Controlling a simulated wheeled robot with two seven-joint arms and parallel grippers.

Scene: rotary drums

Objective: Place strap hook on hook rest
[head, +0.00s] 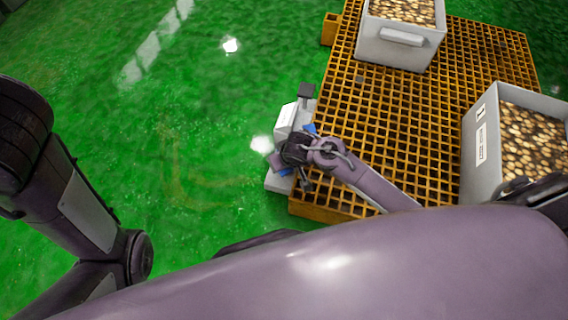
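My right gripper (292,160), dark with blue parts, is at the left edge of the orange grated platform. It is in front of a white fixture (286,118) and hides part of it. A dark block (306,90) sits at the fixture's upper end. I cannot tell whether this fixture is the hook rest. The strap hook cannot be made out clearly; the gripper is too small and dark to show its fingers or anything held. My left arm shows at the left, bent downward, and its gripper is outside the view.
The orange grated platform (400,115) carries a grey bin (400,47) at the back and another bin (482,150) at the right, both filled with brownish round pieces. An orange post (329,30) stands at the platform's far left corner. The green floor (200,120) to the left is clear.

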